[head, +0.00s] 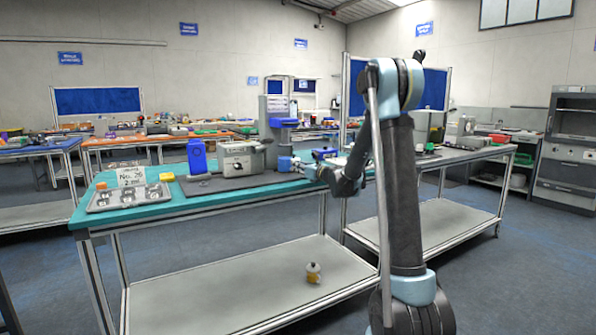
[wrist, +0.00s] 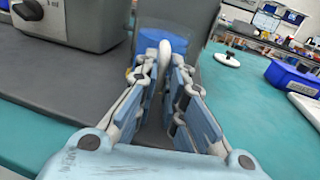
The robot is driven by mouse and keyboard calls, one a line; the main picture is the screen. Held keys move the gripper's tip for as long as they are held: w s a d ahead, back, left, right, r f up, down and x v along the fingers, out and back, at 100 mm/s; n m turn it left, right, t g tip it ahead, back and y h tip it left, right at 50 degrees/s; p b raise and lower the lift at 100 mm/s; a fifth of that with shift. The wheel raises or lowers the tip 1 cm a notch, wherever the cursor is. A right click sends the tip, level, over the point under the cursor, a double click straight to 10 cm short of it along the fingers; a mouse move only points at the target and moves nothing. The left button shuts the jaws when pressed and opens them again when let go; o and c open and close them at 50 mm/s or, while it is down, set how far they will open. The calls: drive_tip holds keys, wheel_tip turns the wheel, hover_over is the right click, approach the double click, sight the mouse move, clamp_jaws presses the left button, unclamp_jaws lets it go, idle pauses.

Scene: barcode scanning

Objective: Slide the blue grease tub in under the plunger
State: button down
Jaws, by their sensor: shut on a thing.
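My gripper (wrist: 168,78) has its fingers closed around a pale rounded upright piece (wrist: 165,56), seemingly a handle. A blue round-edged body, which looks like the blue grease tub (wrist: 149,38), shows just beyond the fingers; they hide most of it. In the head view my gripper (head: 287,163) is low over the teal table, at the foot of a grey upright stand (head: 275,103). A blue head (head: 284,123) juts from this stand above the gripper. The plunger cannot be made out clearly. I cannot tell how far the tub is under it.
A grey machine (head: 241,158) stands close left of the gripper. A blue canister (head: 197,157), a yellow block (head: 167,177) and a metal tray (head: 128,197) are farther left. In the wrist view, a blue bin (wrist: 292,76) and a white knobbed disc (wrist: 227,61) lie right.

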drive_tip(key=shift+f, duration=0.1)
idle(0.8)
drive_tip(key=c, duration=1.6)
unclamp_jaws()
drive_tip(key=shift+d, duration=0.1)
drive_tip(key=v, duration=1.2)
drive_tip(key=s+d+f+n+g+h, duration=0.1)
drive_tip(key=s+f+n+g+h, duration=0.15)
drive_tip(key=s+n, duration=0.65)
drive_tip(key=s+d+f+n+g+h, duration=0.1)
drive_tip(key=s+f+n+g, duration=0.35)
drive_tip(key=s, duration=0.85)
drive_tip(key=s+d+f+n+g+h, duration=0.1)
drive_tip(key=s+d+f+n+h, duration=0.2)
drive_tip(key=s+d, duration=0.3)
drive_tip(key=s+d+f+n+g+h, duration=0.1)
drive_tip(key=s+d+f+n+h, duration=0.2)
drive_tip(key=s, duration=0.8)
drive_tip(key=s+d+f+n+g+h, duration=0.1)
drive_tip(key=s+d+f+n+h, duration=0.2)
drive_tip(key=s+d+f+n, duration=0.3)
drive_tip(key=s+d+n, duration=0.2)
drive_tip(key=s, duration=0.1)
drive_tip(key=shift+d, duration=0.3)
